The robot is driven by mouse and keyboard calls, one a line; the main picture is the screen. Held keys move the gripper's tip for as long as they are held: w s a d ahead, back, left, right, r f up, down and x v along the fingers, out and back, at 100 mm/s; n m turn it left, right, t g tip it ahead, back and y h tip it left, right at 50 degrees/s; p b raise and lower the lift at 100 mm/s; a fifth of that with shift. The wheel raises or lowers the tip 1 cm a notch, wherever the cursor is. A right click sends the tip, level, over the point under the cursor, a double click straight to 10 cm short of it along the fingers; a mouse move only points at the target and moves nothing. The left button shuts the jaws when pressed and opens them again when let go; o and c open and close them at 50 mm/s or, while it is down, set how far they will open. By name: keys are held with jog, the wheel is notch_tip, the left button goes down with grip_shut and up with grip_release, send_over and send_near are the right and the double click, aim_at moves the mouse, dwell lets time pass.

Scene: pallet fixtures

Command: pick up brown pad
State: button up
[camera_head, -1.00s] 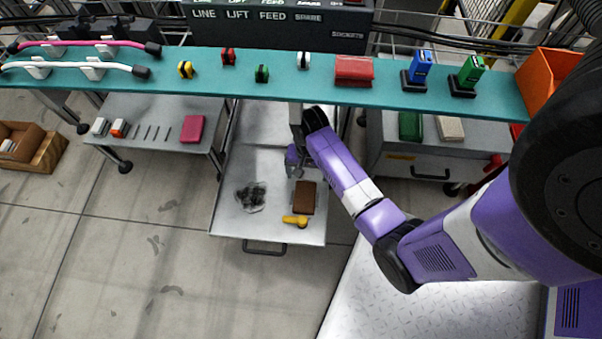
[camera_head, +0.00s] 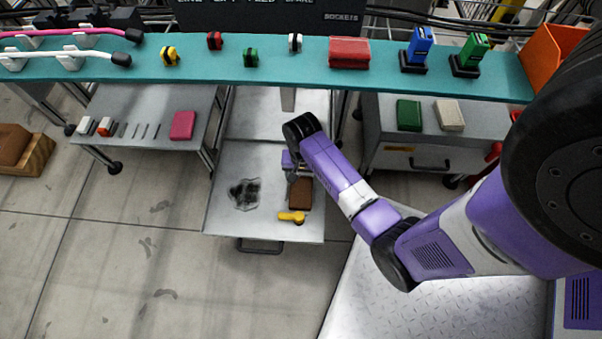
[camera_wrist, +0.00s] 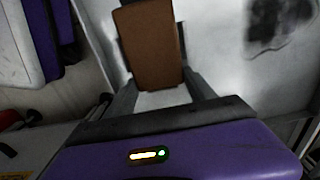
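The brown pad (camera_head: 301,194) lies on the metal cart's lower shelf (camera_head: 225,213), partly hidden by my gripper in the head view. My gripper (camera_head: 297,181) is right over its far end. In the wrist view the pad (camera_wrist: 150,48) fills the space between the two dark fingers of my gripper (camera_wrist: 153,42). One finger is along each long side, with the fingers apart. I cannot tell whether they touch the pad's sides.
A yellow part (camera_head: 291,217) lies just in front of the pad. A dark crumpled patch in clear film (camera_head: 244,195) lies to the left. The teal shelf (camera_head: 290,80) with several small items crosses above. The side table (camera_head: 150,103) holds a pink pad (camera_head: 183,125).

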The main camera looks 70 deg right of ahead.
jog(key=c, duration=0.4)
jog(key=shift+r, duration=0.1)
